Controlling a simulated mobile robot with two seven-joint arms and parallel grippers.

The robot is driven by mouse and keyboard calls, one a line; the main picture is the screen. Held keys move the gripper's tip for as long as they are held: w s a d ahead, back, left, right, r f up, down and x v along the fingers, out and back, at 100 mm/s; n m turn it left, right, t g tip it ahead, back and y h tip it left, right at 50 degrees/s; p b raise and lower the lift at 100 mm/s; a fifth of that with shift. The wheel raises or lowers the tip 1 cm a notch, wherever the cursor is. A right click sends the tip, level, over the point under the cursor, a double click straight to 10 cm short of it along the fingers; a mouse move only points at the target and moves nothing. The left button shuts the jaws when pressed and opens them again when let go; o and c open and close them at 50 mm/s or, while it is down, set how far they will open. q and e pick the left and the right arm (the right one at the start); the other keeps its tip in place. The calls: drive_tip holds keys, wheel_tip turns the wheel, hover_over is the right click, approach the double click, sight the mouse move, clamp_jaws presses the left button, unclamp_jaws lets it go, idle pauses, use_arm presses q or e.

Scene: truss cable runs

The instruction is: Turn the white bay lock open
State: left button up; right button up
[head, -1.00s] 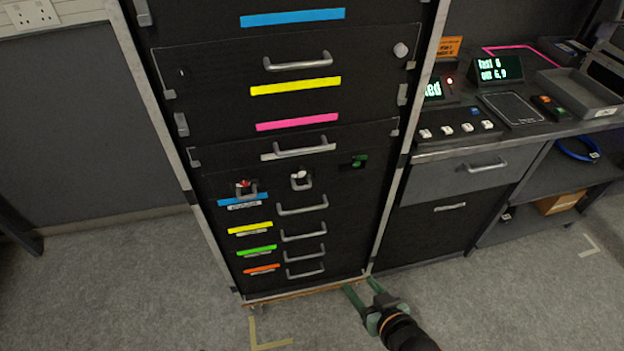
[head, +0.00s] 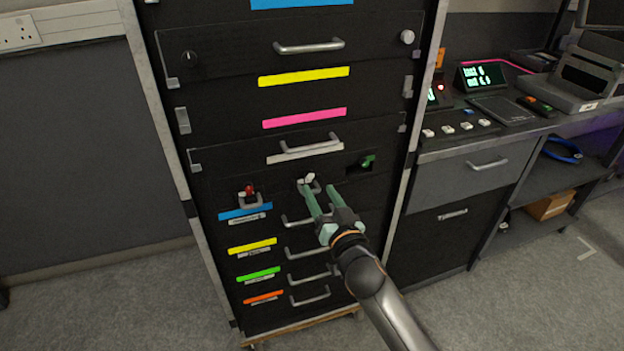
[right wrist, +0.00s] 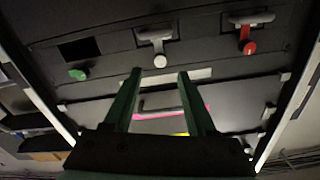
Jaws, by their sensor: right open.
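The white bay lock (head: 309,178) is a small white knob on a grey fitting on the black rack front, just below the white-labelled drawer. It also shows in the right wrist view (right wrist: 160,62), just beyond the gap between my fingertips. My right gripper (head: 320,187) is open and empty, its two green fingers pointing at the rack close to the white lock. In the right wrist view my right gripper (right wrist: 159,74) has nothing between its fingers. I cannot tell whether a finger touches the lock. My left gripper is not in view.
A red lock (head: 249,190) sits left of the white one, and a green lock (head: 368,160) sits in a recess to its right. Drawer handles (head: 308,145) stick out above and below. A bench with a grey drawer (head: 465,178) stands to the right.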

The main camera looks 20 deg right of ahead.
sight(310, 176)
drive_tip(key=shift+w+a, duration=0.15)
drive_tip(key=shift+w, duration=2.9)
drive_tip(key=shift+c, duration=0.3)
clamp_jaws()
